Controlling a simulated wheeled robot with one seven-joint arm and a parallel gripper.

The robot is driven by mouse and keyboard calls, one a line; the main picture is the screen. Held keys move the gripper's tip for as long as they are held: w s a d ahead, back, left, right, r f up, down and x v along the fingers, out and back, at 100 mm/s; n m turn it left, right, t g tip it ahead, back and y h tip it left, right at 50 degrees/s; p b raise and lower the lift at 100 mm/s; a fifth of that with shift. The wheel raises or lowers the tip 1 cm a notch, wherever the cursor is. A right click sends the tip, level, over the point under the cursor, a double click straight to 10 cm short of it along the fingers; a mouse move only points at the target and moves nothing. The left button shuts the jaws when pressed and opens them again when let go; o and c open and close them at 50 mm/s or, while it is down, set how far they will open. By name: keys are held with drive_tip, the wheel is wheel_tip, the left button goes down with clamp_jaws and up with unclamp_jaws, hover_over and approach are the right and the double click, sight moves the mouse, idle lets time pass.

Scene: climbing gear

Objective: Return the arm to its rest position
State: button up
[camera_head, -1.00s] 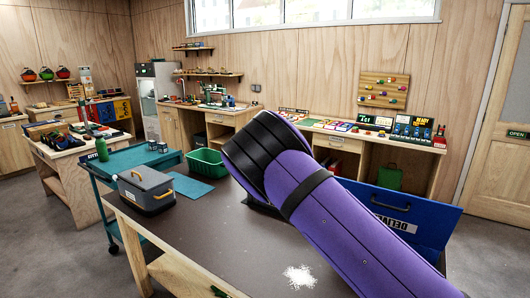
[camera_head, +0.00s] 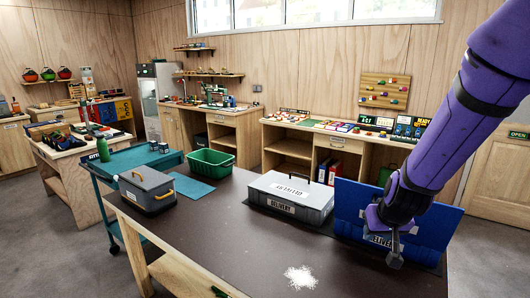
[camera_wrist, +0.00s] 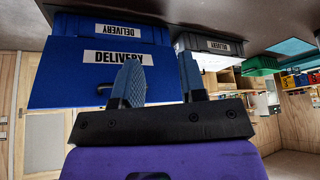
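My purple arm reaches down from the upper right in the head view, and my gripper (camera_head: 393,258) hangs low in front of the blue delivery box (camera_head: 345,205) at the table's right end. In the wrist view, which is upside down, the two fingers of my gripper (camera_wrist: 160,70) stand apart with nothing between them. The blue delivery box (camera_wrist: 60,75) with its white label shows beyond them. My gripper looks apart from the box, but the exact gap is hard to tell. Part of the blue box is hidden behind my arm.
A grey delivery case (camera_head: 310,210) lies on the dark table (camera_head: 230,245) left of the blue box. White powder (camera_head: 300,277) lies near the front. A grey toolbox (camera_head: 147,190) stands at the table's left end. A green bin (camera_head: 211,163) sits behind. The table's middle is clear.

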drive_tip(key=s+r+y, duration=0.2)
drive_tip(key=s+r, duration=0.7)
drive_tip(key=r, duration=0.4)
drive_tip(key=s+d+r+h, duration=0.1)
drive_tip(key=s+r, duration=0.3)
drive_tip(key=s, duration=0.3)
drive_tip(key=s+d+r, duration=0.1)
drive_tip(key=s+r, duration=0.3)
drive_tip(key=s, duration=0.3)
drive_tip(key=shift+s+d+r+n+h, duration=0.15)
drive_tip(key=shift+s+d+n+h, duration=0.15)
drive_tip(key=shift+s+h, duration=0.1)
drive_tip(key=shift+w, duration=0.1)
